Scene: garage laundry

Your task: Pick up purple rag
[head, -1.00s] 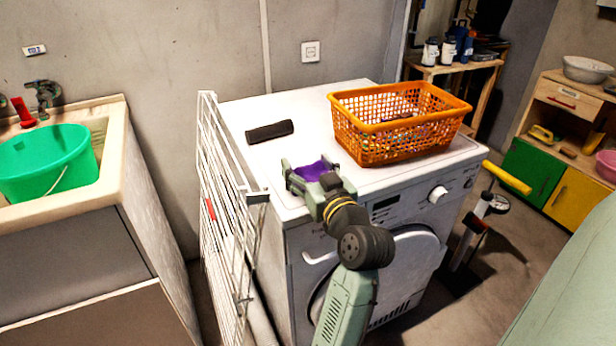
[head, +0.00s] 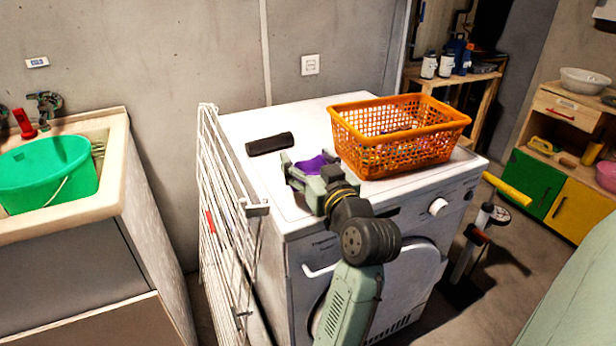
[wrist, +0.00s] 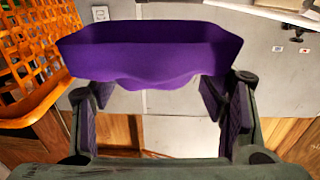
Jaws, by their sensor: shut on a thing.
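The purple rag (head: 313,165) is held between the fingers of my gripper (head: 305,168), above the front left part of the washing machine's white top. In the wrist view the purple rag (wrist: 150,52) spans the space between both fingers, with its lower edge sagging in folds. My gripper (wrist: 160,100) is shut on it. In the head view the gripper and wrist hide part of the rag.
An orange basket (head: 345,135) stands on the washing machine (head: 300,110), right of my gripper. A black roll (head: 269,144) lies behind it to the left. A white drying rack (head: 215,190) leans at the machine's left side. A green tub (head: 50,175) sits in the sink.

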